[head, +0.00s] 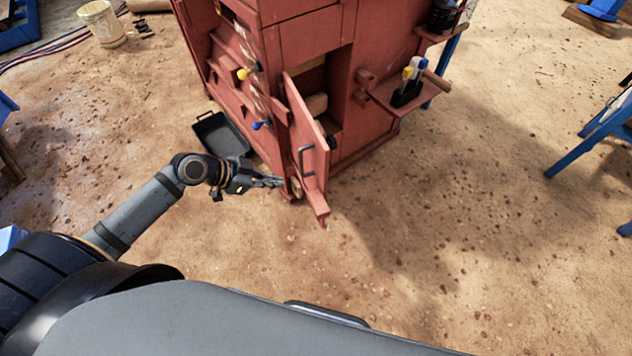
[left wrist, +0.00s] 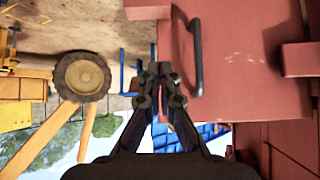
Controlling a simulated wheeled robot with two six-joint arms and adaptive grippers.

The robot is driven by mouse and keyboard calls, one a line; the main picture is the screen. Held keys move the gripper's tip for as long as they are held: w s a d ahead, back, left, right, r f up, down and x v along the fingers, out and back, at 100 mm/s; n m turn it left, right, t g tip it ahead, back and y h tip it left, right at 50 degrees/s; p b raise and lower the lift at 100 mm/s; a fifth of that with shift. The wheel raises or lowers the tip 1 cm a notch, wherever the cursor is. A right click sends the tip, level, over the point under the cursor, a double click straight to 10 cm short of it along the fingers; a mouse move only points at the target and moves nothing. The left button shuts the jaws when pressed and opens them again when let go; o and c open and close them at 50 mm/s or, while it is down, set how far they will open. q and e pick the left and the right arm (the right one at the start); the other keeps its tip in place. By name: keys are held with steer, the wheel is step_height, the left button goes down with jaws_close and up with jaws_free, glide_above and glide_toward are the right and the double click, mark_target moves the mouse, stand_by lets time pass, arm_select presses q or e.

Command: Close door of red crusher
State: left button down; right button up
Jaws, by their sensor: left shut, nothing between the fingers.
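The red crusher (head: 307,38) stands at the top middle of the head view. Its red door (head: 306,140) is swung open toward me, and the opening behind it shows. The door carries a dark bar handle (head: 305,162). My left gripper (head: 280,182) is shut and empty, just left of the door's lower part. In the left wrist view the shut fingers (left wrist: 158,72) point along the door (left wrist: 225,60), with the handle (left wrist: 196,55) to their right. I cannot tell whether the fingertips touch the door. My right gripper is not in view.
A black tray (head: 222,134) lies on the ground left of the crusher. A shelf with bottles (head: 410,80) juts out at its right. Blue-legged stands (head: 590,135) are at the far right, and a bucket (head: 101,23) is at the top left. The ground right of the door is clear.

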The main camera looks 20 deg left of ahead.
arm_select(q)
steer(key=b, duration=0.1)
glide_toward(322, 182)
step_height(322, 182, down, 3)
steer(key=w+d, duration=0.2)
steer(key=d, duration=0.1)
steer(key=shift+f+p, duration=0.2)
steer(key=shift+p, duration=0.1)
steer(key=shift+w+d+f, duration=0.1)
steer(key=shift+w+d, duration=0.1)
steer(key=shift+d, duration=0.1)
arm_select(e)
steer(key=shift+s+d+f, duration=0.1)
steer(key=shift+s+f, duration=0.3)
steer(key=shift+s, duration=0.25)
arm_select(q)
steer(key=shift+d, duration=0.1)
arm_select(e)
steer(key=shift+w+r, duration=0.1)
